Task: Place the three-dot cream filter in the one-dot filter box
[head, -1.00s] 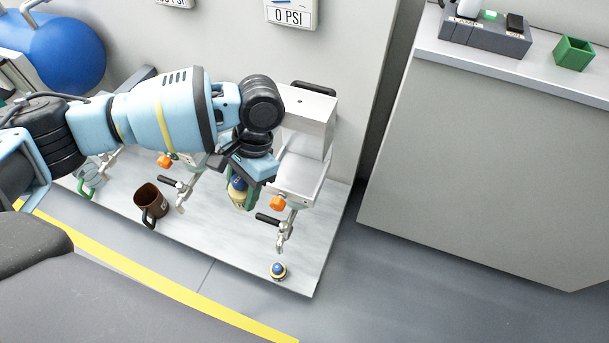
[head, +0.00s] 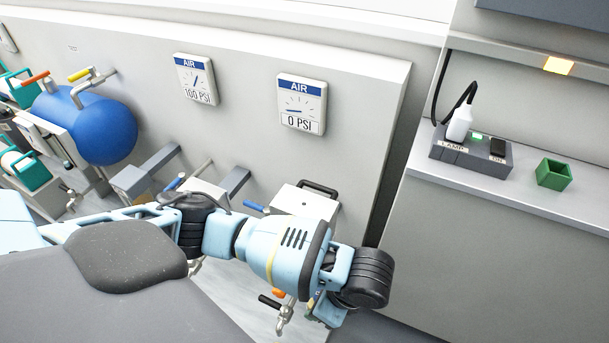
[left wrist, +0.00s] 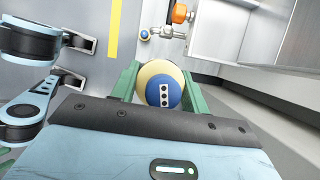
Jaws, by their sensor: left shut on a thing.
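In the left wrist view a cream, rounded filter (left wrist: 150,70) with a blue top and a label of three dots sits between the green fingers of my left gripper (left wrist: 158,90). The gripper is shut on it. In the head view the left wrist is at the lower middle right, and the fingers and filter are hidden behind or below it. A small open green box (head: 553,174) stands on the right counter; no dots can be made out on it. My right gripper is in neither view.
A grey lamp block (head: 470,152) with a white plug stands left of the green box on the counter (head: 590,212). Gauges reading 100 PSI (head: 195,79) and 0 PSI (head: 301,103) hang on the wall panel. An orange knob (left wrist: 180,13) and a small blue-topped object (left wrist: 145,34) show in the wrist view.

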